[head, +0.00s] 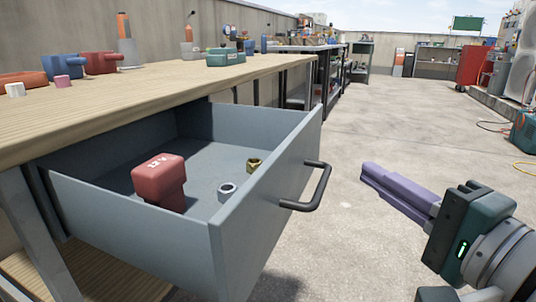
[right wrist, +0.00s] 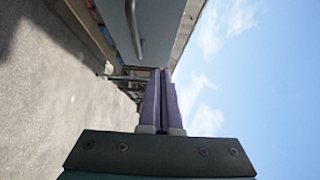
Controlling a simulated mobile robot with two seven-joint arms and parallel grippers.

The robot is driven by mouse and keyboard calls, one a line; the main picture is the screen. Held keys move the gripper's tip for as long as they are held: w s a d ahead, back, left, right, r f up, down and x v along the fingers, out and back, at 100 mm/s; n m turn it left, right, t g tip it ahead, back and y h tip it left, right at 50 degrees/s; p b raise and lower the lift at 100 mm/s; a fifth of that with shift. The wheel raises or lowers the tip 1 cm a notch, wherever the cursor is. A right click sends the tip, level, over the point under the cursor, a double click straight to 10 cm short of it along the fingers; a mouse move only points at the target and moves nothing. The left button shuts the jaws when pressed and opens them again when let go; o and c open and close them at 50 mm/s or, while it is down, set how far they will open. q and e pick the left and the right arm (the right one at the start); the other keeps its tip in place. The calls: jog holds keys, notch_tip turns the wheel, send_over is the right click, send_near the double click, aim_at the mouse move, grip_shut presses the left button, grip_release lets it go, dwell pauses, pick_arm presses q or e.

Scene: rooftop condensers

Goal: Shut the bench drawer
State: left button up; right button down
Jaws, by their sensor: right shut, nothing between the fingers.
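The grey bench drawer (head: 262,212) is pulled well out from under the wooden bench top (head: 150,92). It has a black bar handle (head: 312,188) on its front. Inside lie a red 12 V battery (head: 160,182), a silver ring-shaped part (head: 226,192) and a brass-coloured one (head: 254,164). My right gripper (head: 368,174) has purple fingers, shut and empty, to the right of the handle and apart from it. In the right wrist view the closed fingers (right wrist: 160,98) point toward the drawer front (right wrist: 170,30) and its handle (right wrist: 134,30). My left gripper is not in view.
On the bench top stand a red tool (head: 100,63), a blue block (head: 60,68), a green case (head: 226,57) and small blocks. The concrete floor (head: 400,130) in front of the drawer is clear. A red cabinet (head: 476,65) stands far right.

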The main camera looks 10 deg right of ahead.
aim_at(303, 144)
jog(key=shift+w+a+b, duration=0.1)
jog(key=shift+w+a, duration=0.65)
jog(key=shift+w, duration=0.6)
jog(key=shift+w+a+b, duration=0.1)
jog(key=shift+w+a, duration=0.7)
jog(key=shift+w, duration=0.5)
jog(key=shift+w+a+b, duration=0.1)
jog(key=shift+w+a, duration=0.65)
jog(key=shift+w, duration=0.6)
jog(key=shift+w, duration=0.1)
